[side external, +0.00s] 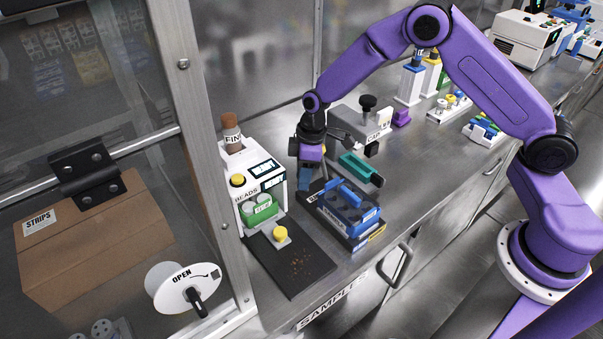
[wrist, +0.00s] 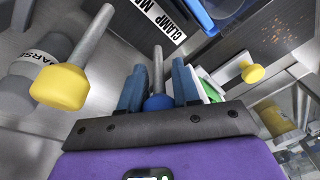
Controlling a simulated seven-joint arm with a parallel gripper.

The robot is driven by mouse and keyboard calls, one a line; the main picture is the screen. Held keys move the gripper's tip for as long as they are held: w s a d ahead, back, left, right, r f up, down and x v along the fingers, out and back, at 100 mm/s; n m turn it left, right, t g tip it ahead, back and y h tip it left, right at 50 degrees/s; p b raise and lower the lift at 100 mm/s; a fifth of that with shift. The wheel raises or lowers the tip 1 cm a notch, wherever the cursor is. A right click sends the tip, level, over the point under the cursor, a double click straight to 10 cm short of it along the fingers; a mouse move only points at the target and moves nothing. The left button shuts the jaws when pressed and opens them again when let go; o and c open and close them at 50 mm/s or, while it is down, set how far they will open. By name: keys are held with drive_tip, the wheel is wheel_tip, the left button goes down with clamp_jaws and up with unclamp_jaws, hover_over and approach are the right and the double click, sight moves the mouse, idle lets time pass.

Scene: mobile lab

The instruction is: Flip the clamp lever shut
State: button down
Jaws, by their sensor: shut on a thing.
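In the wrist view, a metal lever rod with a blue knob (wrist: 158,102) stands between the two blue fingers of my gripper (wrist: 158,72). The fingers are shut on the knob from both sides. The rod runs up the picture, beside a white label (wrist: 161,21) reading "CLAMP M" and cut off at the edge. A second rod with a yellow knob (wrist: 60,87) stands apart to the left. In the side external view my gripper (side external: 305,180) is low over the bench, right of the white dispenser. The lever and its base cannot be made out there.
A white beads dispenser (side external: 248,190) stands left of my gripper, with a dark mat (side external: 300,280) in front. A blue rack (side external: 347,207) and a teal tray (side external: 361,167) are close on the right. A grey box with a black knob (side external: 368,102) stands behind.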

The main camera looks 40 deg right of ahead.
drive_tip(key=shift+s+t, duration=0.5)
drive_tip(key=shift+t, duration=0.5)
drive_tip(key=shift+s+t, duration=0.45)
drive_tip(key=shift+t, duration=0.55)
drive_tip(key=shift+s+t, duration=0.1)
drive_tip(key=shift+t, duration=0.4)
drive_tip(key=c, duration=0.8)
unclamp_jaws()
drive_tip(key=shift+c, duration=0.2)
drive_tip(key=v, duration=1.7)
drive_tip(key=shift+d+r, duration=0.15)
drive_tip(key=shift+r, duration=0.05)
